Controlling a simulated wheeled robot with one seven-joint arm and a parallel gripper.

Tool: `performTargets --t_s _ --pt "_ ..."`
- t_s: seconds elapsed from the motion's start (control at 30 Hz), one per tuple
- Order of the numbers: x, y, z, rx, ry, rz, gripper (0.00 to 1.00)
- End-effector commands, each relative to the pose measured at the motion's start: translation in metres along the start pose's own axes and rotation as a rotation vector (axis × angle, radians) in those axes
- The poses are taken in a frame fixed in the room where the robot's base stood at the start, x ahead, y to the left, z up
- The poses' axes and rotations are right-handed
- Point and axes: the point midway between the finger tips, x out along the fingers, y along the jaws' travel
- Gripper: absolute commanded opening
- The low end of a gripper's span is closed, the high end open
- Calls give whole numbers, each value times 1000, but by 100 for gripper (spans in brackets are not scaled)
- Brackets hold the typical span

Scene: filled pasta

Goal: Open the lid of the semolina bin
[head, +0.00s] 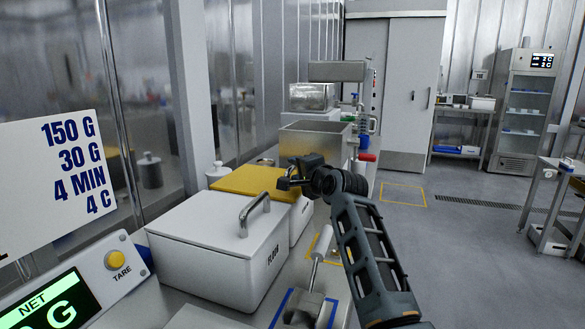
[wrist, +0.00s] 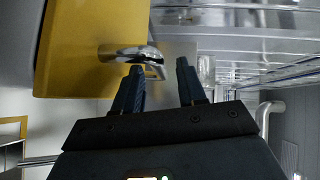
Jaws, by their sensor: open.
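A bin (head: 301,218) with a yellow lid (head: 250,181) stands behind the white flour bin; its label is not readable, so I cannot confirm that it is the semolina bin. The yellow lid (wrist: 85,45) lies flat and closed in the head view. Its chrome handle (wrist: 125,53) shows clearly in the wrist view and is mostly hidden by my gripper in the head view. My gripper (head: 288,176) is at the lid's right edge. In the wrist view its fingers (wrist: 158,67) are open, with the handle's end appearing between the tips; contact cannot be told.
The white flour bin (head: 215,232) with a chrome handle (head: 254,211) stands in front. A scale (head: 62,290) and a sign (head: 50,180) are at left. A steel machine (head: 312,142) stands behind the yellow lid.

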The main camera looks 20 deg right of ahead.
Motion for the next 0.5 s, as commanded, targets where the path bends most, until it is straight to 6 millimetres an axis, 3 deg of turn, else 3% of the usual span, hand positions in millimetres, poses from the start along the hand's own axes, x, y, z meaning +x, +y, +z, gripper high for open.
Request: performTargets --t_s 0.2,0.5 --pt "22 0 0 0 -1 0 40" --pt "30 0 0 0 -1 0 40"
